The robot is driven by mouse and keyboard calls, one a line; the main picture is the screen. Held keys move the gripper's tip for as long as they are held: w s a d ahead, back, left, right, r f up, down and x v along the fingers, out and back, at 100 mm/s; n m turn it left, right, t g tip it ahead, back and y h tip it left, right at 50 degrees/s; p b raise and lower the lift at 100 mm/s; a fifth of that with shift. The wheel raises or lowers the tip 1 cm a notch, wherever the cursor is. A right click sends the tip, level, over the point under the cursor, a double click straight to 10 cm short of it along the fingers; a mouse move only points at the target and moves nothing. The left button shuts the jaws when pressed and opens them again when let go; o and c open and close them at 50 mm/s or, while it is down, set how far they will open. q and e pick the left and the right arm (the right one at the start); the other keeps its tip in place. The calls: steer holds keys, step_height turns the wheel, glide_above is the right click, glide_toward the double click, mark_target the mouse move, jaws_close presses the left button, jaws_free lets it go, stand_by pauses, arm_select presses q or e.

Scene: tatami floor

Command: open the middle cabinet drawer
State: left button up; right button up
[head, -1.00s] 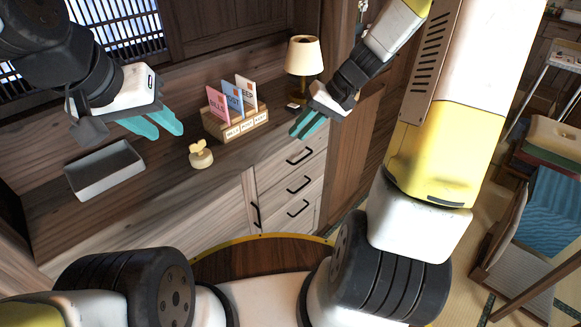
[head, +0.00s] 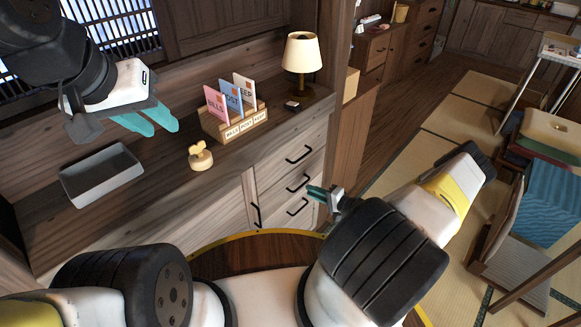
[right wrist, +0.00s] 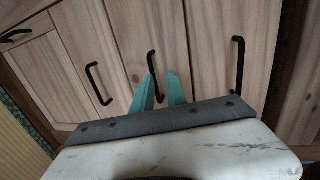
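The cabinet's middle drawer (head: 280,190) is shut flush with its neighbours, and its black bar handle (head: 299,184) sits between an upper and a lower drawer handle. In the right wrist view the middle handle (right wrist: 152,68) stands in the centre. My right gripper (head: 312,193) is in front of the drawers, just right of the middle handle. In the right wrist view its teal fingers (right wrist: 160,82) are open, with the handle's lower part between them; contact cannot be told. My left gripper (head: 160,120) is open and empty above the cabinet top.
On the cabinet top (head: 165,200) are a grey tray (head: 102,178), a small wooden figure (head: 200,156), a card holder (head: 235,125) and a lamp (head: 301,55). A door handle (head: 256,214) is left of the drawers. A chair (head: 520,230) stands right; tatami floor (head: 400,160) is free.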

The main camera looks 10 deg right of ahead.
mark_target(298, 188)
steer(key=shift+m+h, duration=0.3)
steer(key=shift+m, duration=0.1)
steer(key=x, duration=0.4)
steer(key=f+x, duration=0.1)
steer(key=x, duration=0.3)
steer(key=shift+s+d+f, duration=0.1)
steer(key=shift+d+f, duration=0.05)
steer(key=shift+f, duration=0.05)
jaws_close()
stand_by(0.9)
